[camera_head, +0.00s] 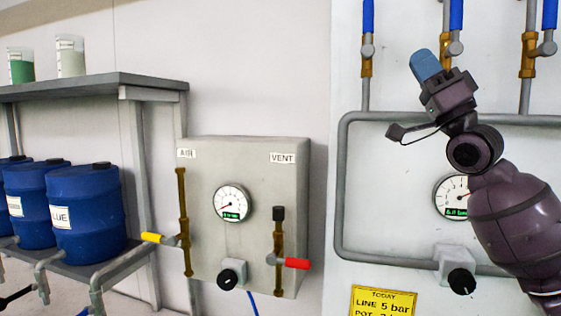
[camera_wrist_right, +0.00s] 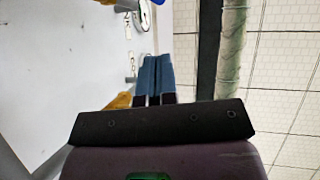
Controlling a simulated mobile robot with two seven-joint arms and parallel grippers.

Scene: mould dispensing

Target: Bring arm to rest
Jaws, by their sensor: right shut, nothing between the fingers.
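My right arm comes in from the lower right in the head view and reaches up in front of the light wall panel (camera_head: 400,210). My right gripper (camera_head: 424,62) points up and to the left, with its blue fingers near the panel's upper piping. In the right wrist view the two blue fingers (camera_wrist_right: 153,72) lie side by side, shut, with nothing between them. Whether the gripper touches the panel cannot be told, but it holds nothing. My left arm and gripper are not in view.
A grey box (camera_head: 255,240) carries a gauge (camera_head: 232,203), a yellow-handled AIR valve (camera_head: 153,238) and a red-handled VENT valve (camera_head: 296,263). Blue-handled valves (camera_head: 456,15) and piping are close to my gripper. Blue drums (camera_head: 88,212) stand on a rack at left. A yellow note (camera_head: 383,302) is below.

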